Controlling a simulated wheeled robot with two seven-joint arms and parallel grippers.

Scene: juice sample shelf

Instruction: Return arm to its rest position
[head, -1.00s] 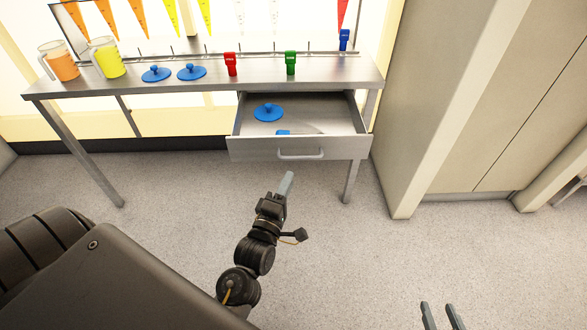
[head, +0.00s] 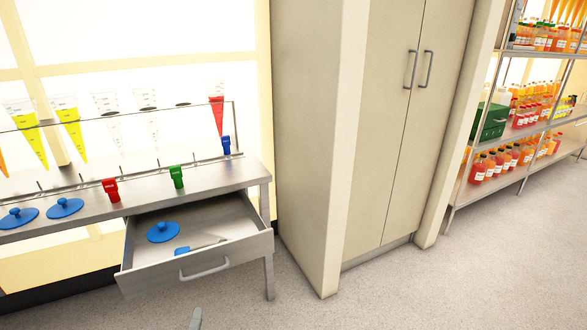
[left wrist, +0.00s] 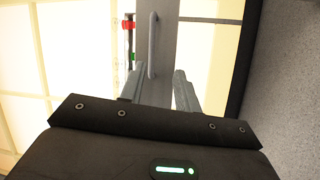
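The rest of my left arm is outside the head view. My right gripper is in neither current view.
The drawer sticks out from the steel table (head: 195,200) and holds a blue lid (head: 163,232) and a blue-handled tool (head: 200,246). A tall cabinet (head: 385,130) stands to the right, then a bottle shelf (head: 520,130). The floor in front is clear.

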